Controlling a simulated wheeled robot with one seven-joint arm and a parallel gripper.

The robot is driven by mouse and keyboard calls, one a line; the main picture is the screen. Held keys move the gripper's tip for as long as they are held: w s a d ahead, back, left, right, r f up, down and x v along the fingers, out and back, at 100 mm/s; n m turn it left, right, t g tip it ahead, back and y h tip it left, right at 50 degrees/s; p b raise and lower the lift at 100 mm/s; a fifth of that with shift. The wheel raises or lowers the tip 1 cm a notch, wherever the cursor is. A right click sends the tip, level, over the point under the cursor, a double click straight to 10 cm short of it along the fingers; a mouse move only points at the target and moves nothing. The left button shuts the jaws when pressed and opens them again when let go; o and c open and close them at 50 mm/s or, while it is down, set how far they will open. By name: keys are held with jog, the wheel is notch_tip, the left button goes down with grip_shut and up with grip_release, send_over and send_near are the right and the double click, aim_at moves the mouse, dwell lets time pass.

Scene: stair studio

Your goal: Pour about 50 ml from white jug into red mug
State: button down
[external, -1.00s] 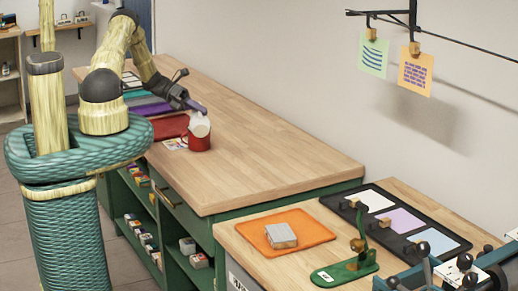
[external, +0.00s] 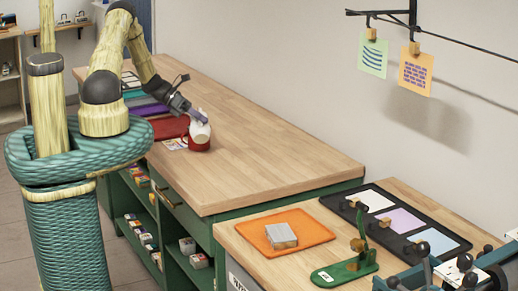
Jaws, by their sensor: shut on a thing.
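The white jug (external: 199,131) is in my gripper (external: 196,114), towards the far end of the long wooden bench. It appears tilted, but the small view leaves the exact angle unclear. The red mug (external: 199,147) stands on the bench directly below the jug in the picture. The jug hides most of the mug's upper part and its rim. My gripper is shut on the jug, above the mug. I cannot tell whether the jug touches the mug, and no liquid is visible.
A dark red sheet (external: 168,127) and a small printed card (external: 174,144) lie left of the mug. Purple and teal sheets lie behind. The bench top (external: 270,155) is clear to the right. A nearer table holds an orange tray (external: 311,230).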

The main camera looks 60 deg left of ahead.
aim_at(201, 134)
jog(key=shift+s+d+m+y+b, duration=0.1)
jog(key=shift+d+m+y+b, duration=0.2)
jog(key=shift+y+b, duration=0.1)
jog(key=shift+d+f+m+y+b, duration=0.25)
jog(key=shift+f+y+b, duration=0.4)
jog(key=shift+b, duration=0.6)
jog(key=shift+s+f+t, duration=0.1)
jog(key=shift+f+t, duration=0.05)
jog(key=shift+t, duration=0.15)
jog(key=shift+d+f+m+b, duration=0.1)
jog(key=shift+f+m+b, duration=0.15)
jog(key=shift+b, duration=0.5)
jog(key=b, duration=0.2)
jog(key=f+y+b, duration=0.1)
jog(key=b, duration=0.2)
jog(key=shift+s+d+f+m, duration=0.15)
jog(key=shift+d+f+m, duration=0.15)
jog(key=shift+d+m, duration=0.1)
jog(key=f+b, duration=0.1)
jog(key=b, duration=0.2)
jog(key=d+f+y+b, duration=0.1)
jog(key=b, duration=0.1)
jog(key=f+b, duration=0.1)
jog(key=b, duration=0.2)
jog(key=shift+s+d+m+t+b, duration=0.2)
jog(key=shift+s+m+t+b, duration=0.05)
jog(key=shift+m+t+b, duration=0.05)
jog(key=shift+d+f+y+b, duration=0.1)
jog(key=shift+y+b, duration=0.15)
jog(key=shift+b, duration=0.55)
